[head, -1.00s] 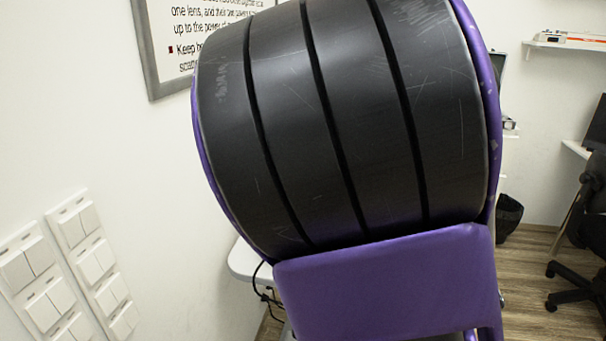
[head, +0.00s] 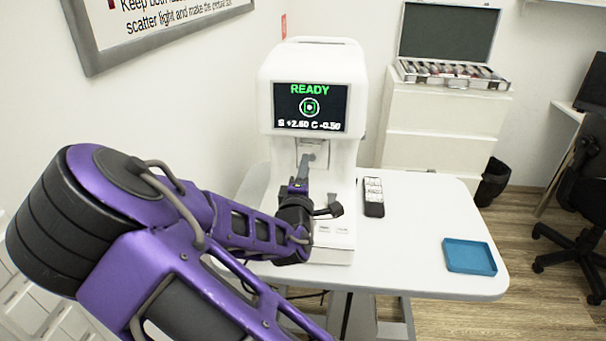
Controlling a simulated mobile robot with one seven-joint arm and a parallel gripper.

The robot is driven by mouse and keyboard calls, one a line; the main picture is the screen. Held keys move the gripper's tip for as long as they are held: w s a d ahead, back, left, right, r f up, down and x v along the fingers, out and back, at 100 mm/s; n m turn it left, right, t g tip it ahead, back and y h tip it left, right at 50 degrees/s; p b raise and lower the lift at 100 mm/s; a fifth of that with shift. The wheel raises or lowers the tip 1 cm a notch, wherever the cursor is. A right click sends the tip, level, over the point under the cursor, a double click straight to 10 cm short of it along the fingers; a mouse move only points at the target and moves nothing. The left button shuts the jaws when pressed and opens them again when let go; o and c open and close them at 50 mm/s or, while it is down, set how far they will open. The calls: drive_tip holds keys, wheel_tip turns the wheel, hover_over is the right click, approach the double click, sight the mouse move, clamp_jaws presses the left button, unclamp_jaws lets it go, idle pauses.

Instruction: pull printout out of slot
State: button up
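A white eye-test machine (head: 313,75) stands on the white table in the head view, its screen (head: 310,106) lit with "READY" and green and white figures. My gripper (head: 304,176) is in front of the machine's lower front, close to its base. Its dark fingers overlap the machine in the picture, and I cannot tell whether they touch it or are open or shut.
A dark remote (head: 373,197) lies on the table (head: 424,228) right of the machine. A blue tray (head: 469,257) is at the table's right front. Between them the tabletop is clear. Behind stands a white drawer cabinet (head: 436,125) with an open lens case (head: 447,45). A black chair (head: 577,215) is at right.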

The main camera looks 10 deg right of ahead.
drive_tip(key=x, duration=0.7)
drive_tip(key=shift+w+r+b, duration=0.1)
drive_tip(key=shift+w+b, duration=0.1)
drive_tip(key=shift+b, duration=0.2)
clamp_jaws()
drive_tip(key=p+v, duration=0.1)
drive_tip(key=v, duration=0.6)
drive_tip(key=shift+s+r+p, duration=0.15)
drive_tip(key=shift+s+p, duration=0.1)
drive_tip(key=shift+p, duration=0.15)
idle(0.5)
